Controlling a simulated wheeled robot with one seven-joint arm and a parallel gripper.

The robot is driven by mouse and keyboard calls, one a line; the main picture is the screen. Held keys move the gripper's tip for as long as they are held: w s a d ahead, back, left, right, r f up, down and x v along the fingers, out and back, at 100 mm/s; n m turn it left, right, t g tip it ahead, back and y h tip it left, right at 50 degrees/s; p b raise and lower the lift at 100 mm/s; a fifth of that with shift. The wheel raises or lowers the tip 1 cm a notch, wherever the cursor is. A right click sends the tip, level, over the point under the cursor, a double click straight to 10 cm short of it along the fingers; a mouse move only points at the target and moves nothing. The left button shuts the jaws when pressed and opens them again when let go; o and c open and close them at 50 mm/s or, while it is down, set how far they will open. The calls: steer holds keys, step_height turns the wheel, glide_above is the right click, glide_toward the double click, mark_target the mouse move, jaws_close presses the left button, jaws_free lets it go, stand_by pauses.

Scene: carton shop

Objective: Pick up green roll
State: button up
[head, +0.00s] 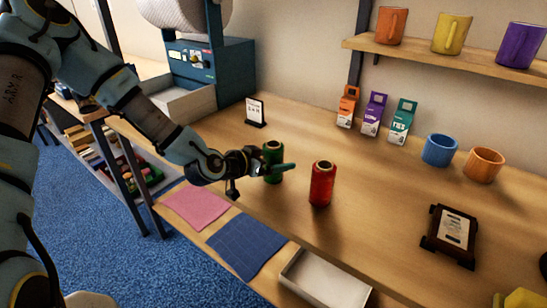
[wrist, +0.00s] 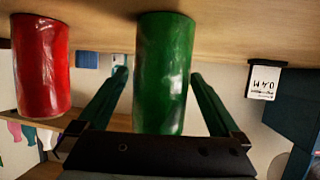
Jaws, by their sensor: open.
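The green roll (head: 273,149) stands upright on the wooden counter, partly covered by my gripper in the head view. My gripper (head: 285,168) reaches in from the left at the roll's height. In the wrist view the green roll (wrist: 164,75) is between the two spread fingers of my gripper (wrist: 158,90), with a gap showing on each side. A red roll (head: 322,184) stands upright to the right of the green one. The red roll (wrist: 41,66) is outside the fingers at the left of the wrist view.
A small framed sign (head: 256,112) stands behind the rolls. Small cartons (head: 373,114), a blue mug (head: 439,150) and an orange mug (head: 484,164) are farther right. Pink (head: 197,206) and blue (head: 247,245) cloths and a white tray (head: 326,281) lie along the front edge.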

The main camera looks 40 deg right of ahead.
steer(key=shift+x, duration=1.05)
jaws_close()
